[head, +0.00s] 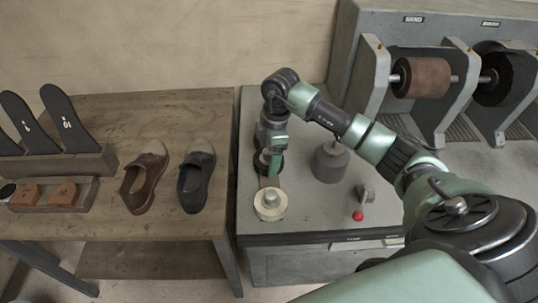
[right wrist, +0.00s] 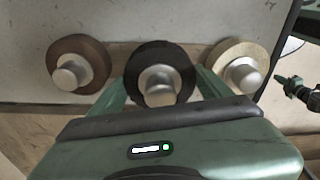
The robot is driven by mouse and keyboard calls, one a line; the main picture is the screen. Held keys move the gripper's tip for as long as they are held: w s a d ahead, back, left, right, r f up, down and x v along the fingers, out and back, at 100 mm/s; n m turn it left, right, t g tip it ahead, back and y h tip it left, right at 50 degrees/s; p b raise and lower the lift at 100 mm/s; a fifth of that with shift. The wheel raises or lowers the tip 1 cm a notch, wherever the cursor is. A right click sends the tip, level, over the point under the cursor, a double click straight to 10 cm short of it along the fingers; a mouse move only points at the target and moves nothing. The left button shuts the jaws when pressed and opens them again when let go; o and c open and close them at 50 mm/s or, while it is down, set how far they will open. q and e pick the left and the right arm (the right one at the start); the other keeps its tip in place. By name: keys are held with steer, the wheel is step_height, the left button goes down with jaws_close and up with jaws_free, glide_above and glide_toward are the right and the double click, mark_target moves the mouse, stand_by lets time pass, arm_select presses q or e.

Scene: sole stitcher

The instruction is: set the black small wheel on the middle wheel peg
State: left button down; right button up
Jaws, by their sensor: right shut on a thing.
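The black small wheel (right wrist: 160,68) sits between the brown wheel (right wrist: 78,62) and the cream wheel (right wrist: 237,68) in the right wrist view. The silver end of the middle peg (right wrist: 159,88) shows through its centre, so it is around the peg. I cannot tell whether it rests fully down. My right gripper (right wrist: 162,82) is shut on the black wheel, one finger on each side. In the head view my right gripper (head: 268,157) hides part of the black wheel, behind the cream wheel (head: 270,204). My left gripper is not in the head view.
A grey cylinder (head: 330,162) and a red-knobbed lever (head: 358,214) stand right of the wheels on the grey bench (head: 300,221). Two shoes (head: 145,180) lie on the wooden table at left. Large rollers (head: 421,77) stand behind at right.

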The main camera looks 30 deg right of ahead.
stand_by(0.5)
stand_by(0.3)
steer(key=shift+f+b, duration=0.5)
steer(key=shift+f, duration=1.15)
stand_by(0.5)
steer(key=o, duration=1.6)
steer(key=r, duration=0.5)
steer(key=d+r+b, duration=0.1)
steer(key=r, duration=0.1)
steer(key=shift+s+r, duration=0.2)
steer(key=shift+r, duration=0.2)
